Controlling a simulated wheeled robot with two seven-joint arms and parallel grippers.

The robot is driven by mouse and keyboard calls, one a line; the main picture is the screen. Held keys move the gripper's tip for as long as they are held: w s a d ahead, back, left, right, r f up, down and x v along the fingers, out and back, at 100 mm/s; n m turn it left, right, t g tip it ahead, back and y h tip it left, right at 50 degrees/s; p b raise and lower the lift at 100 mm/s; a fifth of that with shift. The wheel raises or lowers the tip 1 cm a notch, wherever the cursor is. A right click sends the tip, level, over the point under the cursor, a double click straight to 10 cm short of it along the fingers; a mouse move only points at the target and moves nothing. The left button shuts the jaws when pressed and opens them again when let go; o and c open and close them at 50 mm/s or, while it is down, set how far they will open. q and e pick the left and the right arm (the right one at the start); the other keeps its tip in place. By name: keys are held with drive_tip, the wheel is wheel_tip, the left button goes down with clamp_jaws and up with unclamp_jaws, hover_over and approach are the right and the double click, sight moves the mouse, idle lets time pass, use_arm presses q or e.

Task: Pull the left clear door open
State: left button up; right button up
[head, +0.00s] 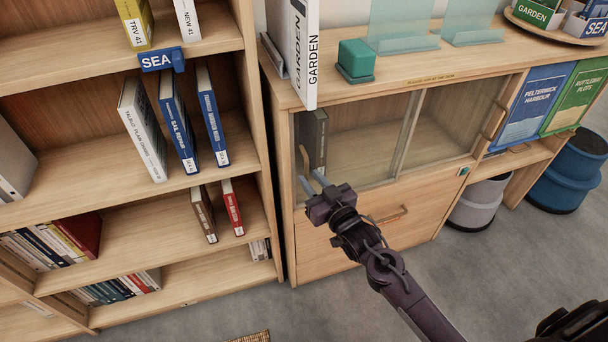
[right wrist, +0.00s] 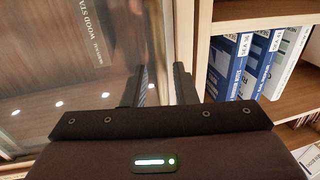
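The left clear door (head: 350,155) covers the left half of the low wooden cabinet's front, with a grey-brown book (head: 315,135) behind it. Its upright wooden handle (head: 304,158) is near its left edge. My right gripper (head: 311,181) is at the lower left of this door, its fingertips just below the handle in the head view. In the right wrist view its two dark fingers (right wrist: 160,88) stand apart, in front of the door's left edge. I cannot tell whether the handle is between them. My left gripper is not in view.
The right clear door (head: 445,115) is beside the left one. An open bookshelf (head: 130,190) stands close on the left. A teal block (head: 356,58) and a Garden book (head: 298,50) stand on the cabinet top.

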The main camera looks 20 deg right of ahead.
sight(306, 174)
drive_tip(key=shift+x, duration=1.5)
clamp_jaws()
